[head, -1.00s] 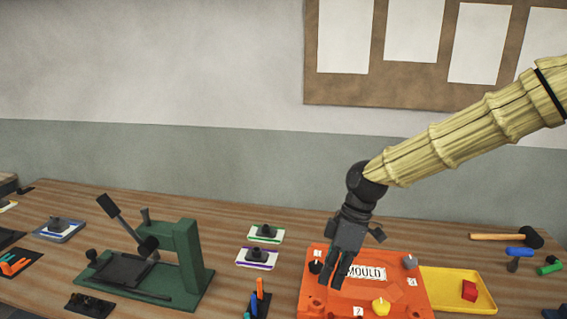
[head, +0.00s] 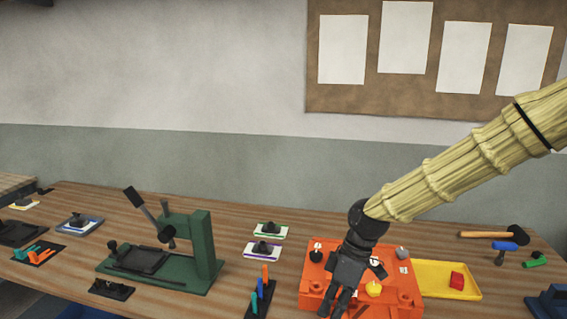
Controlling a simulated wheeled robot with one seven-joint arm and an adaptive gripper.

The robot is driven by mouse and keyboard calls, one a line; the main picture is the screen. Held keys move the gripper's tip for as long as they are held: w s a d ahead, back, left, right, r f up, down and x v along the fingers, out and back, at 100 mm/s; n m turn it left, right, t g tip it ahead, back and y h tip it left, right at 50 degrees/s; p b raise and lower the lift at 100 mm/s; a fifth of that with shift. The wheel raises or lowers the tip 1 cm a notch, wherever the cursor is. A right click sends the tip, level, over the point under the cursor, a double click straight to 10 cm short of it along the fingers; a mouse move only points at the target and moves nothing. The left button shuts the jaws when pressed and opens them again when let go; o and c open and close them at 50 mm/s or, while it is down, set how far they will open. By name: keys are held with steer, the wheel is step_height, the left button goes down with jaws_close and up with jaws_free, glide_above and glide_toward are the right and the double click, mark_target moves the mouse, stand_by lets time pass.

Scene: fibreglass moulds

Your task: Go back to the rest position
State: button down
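My gripper (head: 338,303) points down over the front left part of the orange mould (head: 312,283) on the wooden bench. Its dark fingers look slightly apart at the tips, and I see nothing held between them. My arm comes in from the right in a pale yellow sleeve. The gripper hides part of the mould and most of its white label. On the mould stand a black knob (head: 316,254), a grey knob (head: 402,253) and a yellow knob (head: 374,289). Whether the fingers touch the mould cannot be told.
A yellow tray (head: 433,282) with a red block (head: 457,281) lies right of the mould. A hammer (head: 490,235) and blue and green tools lie farther right. A green press (head: 203,250) stands left, with small white-based pieces (head: 262,251) between. Bare bench shows behind the mould.

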steer(key=s+d+f+m, duration=0.1)
steer(key=s+f+m, duration=0.4)
steer(key=f, duration=0.8)
steer(key=s+f+m, duration=0.3)
steer(key=s+f, duration=0.4)
steer(key=f, duration=0.6)
steer(key=s+d+f+m+t+h, duration=0.1)
steer(key=s+d+f+m, duration=0.2)
steer(key=s+d+f, duration=0.2)
steer(key=s+d+f+m+t+h, duration=0.1)
steer(key=s+d+f, duration=0.4)
steer(key=s, duration=0.7)
steer(key=shift+d+f+m+h, duration=0.4)
steer(key=shift+f+m+h, duration=0.5)
steer(key=shift+m, duration=0.3)
